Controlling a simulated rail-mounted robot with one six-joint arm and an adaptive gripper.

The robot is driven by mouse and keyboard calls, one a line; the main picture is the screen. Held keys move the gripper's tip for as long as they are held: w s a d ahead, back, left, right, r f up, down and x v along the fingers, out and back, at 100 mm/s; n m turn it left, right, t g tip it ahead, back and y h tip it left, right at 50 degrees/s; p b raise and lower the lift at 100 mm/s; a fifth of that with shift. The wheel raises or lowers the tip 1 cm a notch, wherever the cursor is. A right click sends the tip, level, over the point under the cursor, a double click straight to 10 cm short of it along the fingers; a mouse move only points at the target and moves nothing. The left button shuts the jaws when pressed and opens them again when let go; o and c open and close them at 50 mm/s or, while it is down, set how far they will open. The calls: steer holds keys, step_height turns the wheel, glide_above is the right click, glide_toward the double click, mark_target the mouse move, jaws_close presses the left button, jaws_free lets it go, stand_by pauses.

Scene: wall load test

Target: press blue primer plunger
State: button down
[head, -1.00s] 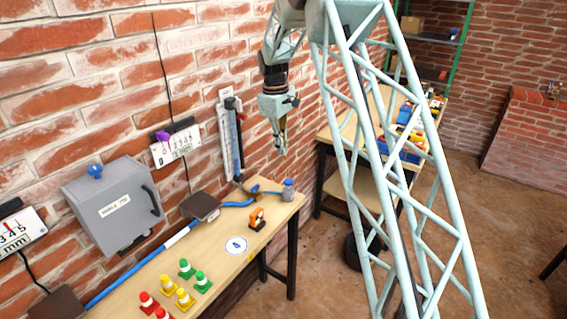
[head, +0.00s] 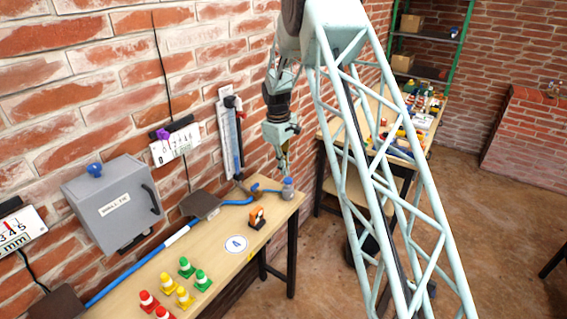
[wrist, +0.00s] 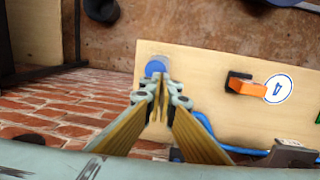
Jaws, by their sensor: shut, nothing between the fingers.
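The blue primer plunger (head: 288,182) tops a small grey-blue cylinder at the far right corner of the near bench (head: 213,253). In the wrist view the blue plunger (wrist: 155,68) shows as a round cap just beyond my fingertips. My gripper (head: 284,170) points down above it in the head view, its fingers shut and empty. The fingertips (wrist: 160,82) overlap the cap's lower edge in the wrist view. I cannot tell whether they touch it. Part of the cylinder is hidden behind the fingers.
An orange device (head: 257,217) and a round label marked 4 (head: 236,245) lie nearby on the bench. A blue hose (head: 237,203) runs along the wall side. Several coloured cones (head: 186,268) stand nearer. A grey box (head: 112,204) hangs on the wall.

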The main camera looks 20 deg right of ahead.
mark_target(285, 180)
steer(key=shift+d+f, duration=0.1)
steer(key=shift+f, duration=1.25)
steer(key=shift+f+b, duration=0.55)
steer(key=shift+f, duration=0.95)
steer(key=shift+r, duration=0.1)
step_height(285, 180, up, 14)
steer(key=a+p, duration=0.1)
steer(key=shift+a, duration=0.15)
steer(key=shift+s, duration=0.1)
